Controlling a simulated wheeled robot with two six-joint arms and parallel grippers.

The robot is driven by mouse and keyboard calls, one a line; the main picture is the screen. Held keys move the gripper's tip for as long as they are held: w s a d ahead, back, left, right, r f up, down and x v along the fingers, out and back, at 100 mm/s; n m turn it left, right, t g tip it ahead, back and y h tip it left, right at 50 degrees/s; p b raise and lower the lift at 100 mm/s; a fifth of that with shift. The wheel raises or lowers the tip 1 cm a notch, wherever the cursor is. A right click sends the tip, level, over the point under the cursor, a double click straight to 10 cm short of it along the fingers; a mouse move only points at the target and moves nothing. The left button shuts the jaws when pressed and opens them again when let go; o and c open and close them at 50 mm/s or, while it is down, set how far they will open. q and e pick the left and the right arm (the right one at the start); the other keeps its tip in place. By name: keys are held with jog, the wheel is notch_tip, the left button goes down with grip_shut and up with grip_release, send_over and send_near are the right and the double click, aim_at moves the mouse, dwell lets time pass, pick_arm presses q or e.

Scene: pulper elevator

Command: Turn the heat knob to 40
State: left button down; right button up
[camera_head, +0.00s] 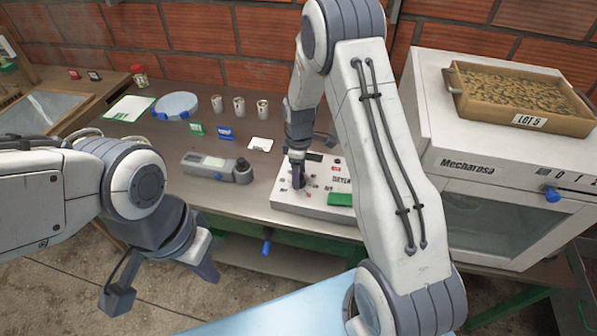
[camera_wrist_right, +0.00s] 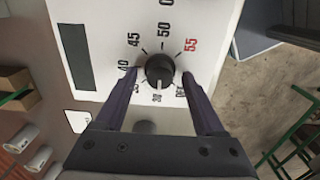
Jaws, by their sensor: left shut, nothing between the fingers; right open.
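The heat knob (camera_wrist_right: 160,70) is a round black dial on a white panel in the right wrist view. Its white mark points down in that picture, at the label 30. The 40 label (camera_wrist_right: 123,67) lies left of the knob. My right gripper (camera_wrist_right: 158,80) is open, with one finger on each side of the knob; whether they touch it is unclear. In the head view the right gripper (camera_head: 298,180) stands over the white control box (camera_head: 315,211), hiding the knob. My left gripper (camera_head: 207,268) is shut and empty, in front of the table, away from the box.
A grey handheld meter (camera_head: 217,166) lies left of the box. Several small cups (camera_head: 238,107) stand behind it. A white oven (camera_head: 500,190) with a tray of beans (camera_head: 525,92) on top stands at the right. A dark display (camera_wrist_right: 75,55) is on the panel.

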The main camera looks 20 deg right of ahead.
grip_shut()
jog(key=shift+m, duration=0.4)
jog(key=m, duration=0.3)
jog(key=shift+w+m+b, duration=0.1)
jog(key=shift+m+b, duration=0.2)
jog(key=shift+m, duration=0.1)
jog(key=m, duration=0.9)
jog(key=shift+b, duration=0.35)
jog(key=shift+w+m, duration=0.1)
jog(key=shift+m, duration=1.9)
jog(key=shift+r, duration=0.1)
